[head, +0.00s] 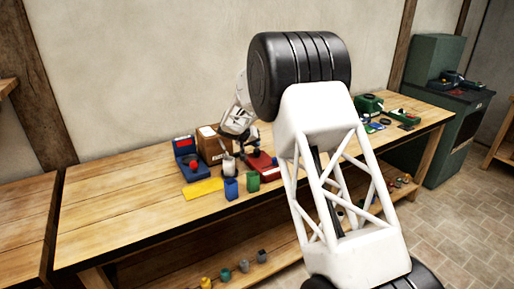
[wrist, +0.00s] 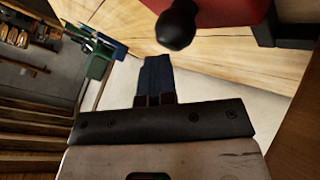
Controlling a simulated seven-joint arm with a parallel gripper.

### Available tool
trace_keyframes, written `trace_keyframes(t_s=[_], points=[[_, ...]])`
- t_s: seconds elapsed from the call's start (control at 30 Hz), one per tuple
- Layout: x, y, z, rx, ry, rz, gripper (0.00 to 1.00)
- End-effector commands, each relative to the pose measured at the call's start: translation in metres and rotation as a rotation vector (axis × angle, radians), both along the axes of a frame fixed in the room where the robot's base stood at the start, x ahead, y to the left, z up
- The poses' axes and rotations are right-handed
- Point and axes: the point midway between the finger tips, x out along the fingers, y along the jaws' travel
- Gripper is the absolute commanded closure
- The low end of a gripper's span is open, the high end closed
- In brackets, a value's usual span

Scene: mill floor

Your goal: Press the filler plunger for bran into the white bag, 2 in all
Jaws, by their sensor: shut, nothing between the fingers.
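In the head view, the white bag (head: 229,166) stands upright on the bench in front of a brown box with a pale label (head: 212,146). My gripper (head: 238,137) is above and behind the white bag, close to the box. In the wrist view my gripper (wrist: 157,62) has its dark fingers together, with nothing held. A black round knob (wrist: 176,28) lies just beyond the fingertips, apart from them in the picture. I cannot tell for sure which part is the bran filler's plunger; any lettering is too small to read.
A blue bag (head: 231,189) and a green bag (head: 253,181) stand at the bench's front, near a yellow mat (head: 203,188). A blue device with a red display (head: 187,161) and a red-based device (head: 262,165) flank the area. The bench's left part is clear.

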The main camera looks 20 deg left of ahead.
Motion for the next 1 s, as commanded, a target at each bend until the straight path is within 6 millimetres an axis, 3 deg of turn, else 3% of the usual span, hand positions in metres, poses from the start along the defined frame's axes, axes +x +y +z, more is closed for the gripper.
trace_keyframes(t_s=[0.57, 1.0], points=[[0.000, 0.000, -0.003, -0.001, 0.002, 0.000, 1.00], [0.000, 0.000, 0.012, 0.001, 0.001, 0.000, 1.00]])
